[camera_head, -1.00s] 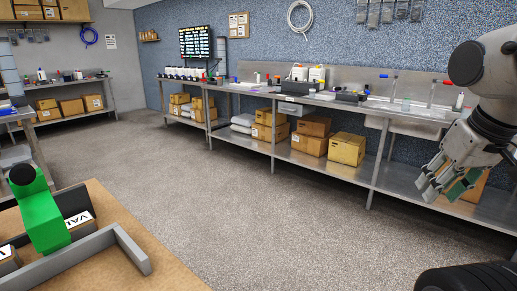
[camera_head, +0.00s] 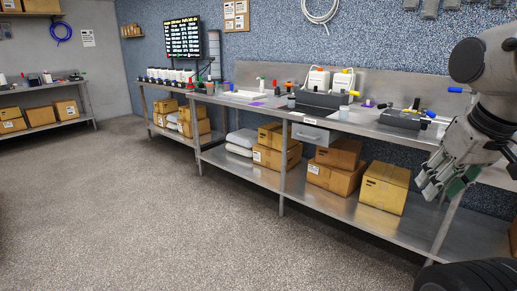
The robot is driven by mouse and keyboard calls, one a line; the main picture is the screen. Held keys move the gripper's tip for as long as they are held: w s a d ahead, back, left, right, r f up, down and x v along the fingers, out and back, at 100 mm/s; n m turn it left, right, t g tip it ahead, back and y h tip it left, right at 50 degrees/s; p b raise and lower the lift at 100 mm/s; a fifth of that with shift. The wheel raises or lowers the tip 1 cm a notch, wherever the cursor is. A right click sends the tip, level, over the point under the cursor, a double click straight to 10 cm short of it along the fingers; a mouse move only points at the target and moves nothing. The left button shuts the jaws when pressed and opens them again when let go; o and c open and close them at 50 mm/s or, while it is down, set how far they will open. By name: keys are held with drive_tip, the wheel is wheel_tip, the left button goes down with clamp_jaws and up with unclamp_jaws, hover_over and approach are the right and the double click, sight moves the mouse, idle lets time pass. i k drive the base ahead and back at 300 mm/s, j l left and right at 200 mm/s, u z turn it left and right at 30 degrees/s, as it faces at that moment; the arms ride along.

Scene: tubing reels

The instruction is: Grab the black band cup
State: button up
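I cannot pick out a cup with a black band for certain. A row of several small white containers with dark lower parts (camera_head: 170,76) stands on the far left part of the long bench; they are too small to tell apart. My gripper (camera_head: 440,186) hangs at the right edge, in front of the bench. Its fingers look spread, with dark green pads, and I see nothing held between them. It is far from the white containers.
The long steel bench (camera_head: 265,102) runs along the blue wall, with black trays (camera_head: 405,118), white jugs (camera_head: 318,80) and bottles on top. A side bench (camera_head: 60,84) stands at left. The grey floor (camera_head: 150,200) between is clear.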

sight(291, 101)
drive_tip(key=i, duration=1.2)
drive_tip(key=i+u, duration=0.1)
drive_tip(key=i, duration=1.1)
drive_tip(key=i+l, duration=0.15)
drive_tip(key=i, duration=1.05)
